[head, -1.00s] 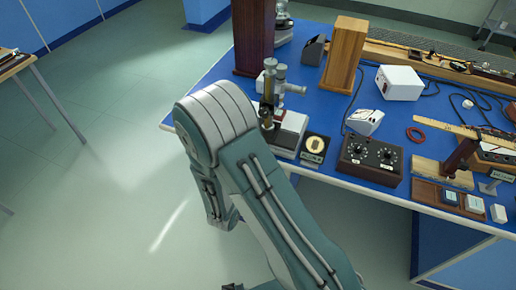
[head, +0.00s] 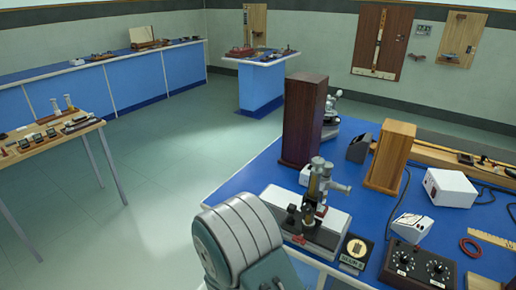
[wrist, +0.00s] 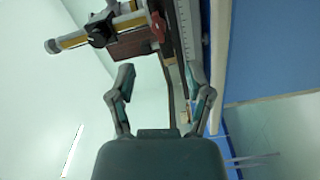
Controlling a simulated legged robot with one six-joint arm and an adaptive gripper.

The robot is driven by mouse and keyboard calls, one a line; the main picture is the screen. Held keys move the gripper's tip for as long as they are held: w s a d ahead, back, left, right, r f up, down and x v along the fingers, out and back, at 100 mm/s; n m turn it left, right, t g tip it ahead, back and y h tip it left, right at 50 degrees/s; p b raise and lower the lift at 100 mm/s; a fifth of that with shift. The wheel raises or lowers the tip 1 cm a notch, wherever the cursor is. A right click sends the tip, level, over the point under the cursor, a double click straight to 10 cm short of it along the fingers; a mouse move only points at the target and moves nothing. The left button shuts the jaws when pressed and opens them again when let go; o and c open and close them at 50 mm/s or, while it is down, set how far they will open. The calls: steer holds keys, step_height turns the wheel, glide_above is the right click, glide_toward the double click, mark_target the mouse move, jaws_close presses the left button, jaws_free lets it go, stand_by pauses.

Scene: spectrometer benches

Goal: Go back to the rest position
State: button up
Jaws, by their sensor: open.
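My gripper (wrist: 160,95) shows in the wrist view with its two fingers spread apart and nothing between them. Past the fingertips, in the upper middle of that view, is part of an instrument with a brass tube (wrist: 100,32), a black knob and a red part. In the head view my arm's grey-green elbow fills the bottom middle, in front of the blue bench (head: 258,180). My gripper itself is not visible in the head view.
A spectrometer-like instrument (head: 315,205) stands near the bench's front edge, beside a dark wooden column (head: 303,120). A dark control box (head: 418,265) with dials is to the right. A wooden table (head: 50,140) stands at left. The floor between (head: 150,170) is clear.

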steer(key=s+d+r+m+g, duration=0.8)
steer(key=s+d+r+g, duration=0.3)
steer(key=d+r+g, duration=0.25)
steer(key=s+a+r+t+y, duration=0.4)
steer(key=s+a+r+y, duration=0.2)
steer(key=r+y, duration=0.3)
steer(key=shift+s+a+r+t+y, duration=0.2)
steer(key=shift+s+a+t+y, duration=0.15)
steer(key=shift+y, duration=0.55)
